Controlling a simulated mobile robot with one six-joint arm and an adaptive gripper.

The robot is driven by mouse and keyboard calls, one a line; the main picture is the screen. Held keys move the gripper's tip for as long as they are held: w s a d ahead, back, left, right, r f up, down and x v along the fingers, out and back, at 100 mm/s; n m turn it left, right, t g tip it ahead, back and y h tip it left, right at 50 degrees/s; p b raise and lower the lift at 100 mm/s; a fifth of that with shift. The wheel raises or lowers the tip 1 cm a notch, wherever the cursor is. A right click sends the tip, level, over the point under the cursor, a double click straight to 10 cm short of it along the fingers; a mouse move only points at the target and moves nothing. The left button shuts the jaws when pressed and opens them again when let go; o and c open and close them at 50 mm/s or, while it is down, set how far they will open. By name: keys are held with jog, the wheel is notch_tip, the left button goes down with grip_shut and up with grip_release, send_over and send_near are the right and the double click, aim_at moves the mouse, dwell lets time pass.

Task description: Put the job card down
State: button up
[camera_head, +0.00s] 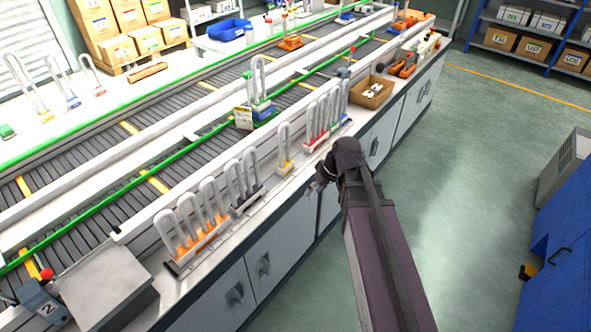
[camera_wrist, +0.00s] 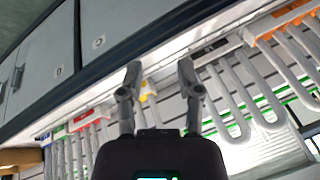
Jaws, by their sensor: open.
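My gripper (camera_head: 316,187) is beside the front edge of the workbench (camera_head: 280,190), in front of the cabinet doors. In the wrist view my gripper (camera_wrist: 160,72) has its two fingers apart with nothing between them. A small pale card with a yellow part (camera_head: 243,118), which may be the job card, stands against a green-based carrier (camera_head: 264,112) on the conveyor, well away from my gripper. Its print is too small to read. I see no card in the wrist view.
A cardboard box (camera_head: 371,93) stands farther along. The floor (camera_head: 470,170) at right is clear.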

jog(key=s+d+f+m+g+h, duration=0.1)
jog(key=s+d+m+h, duration=0.3)
jog(key=s+d, duration=0.3)
jog(key=shift+s+d+f+m+h, duration=0.2)
jog(key=shift+d+f+m+h, duration=0.1)
jog(key=shift+d+m, duration=0.35)
jog(key=shift+d, duration=0.15)
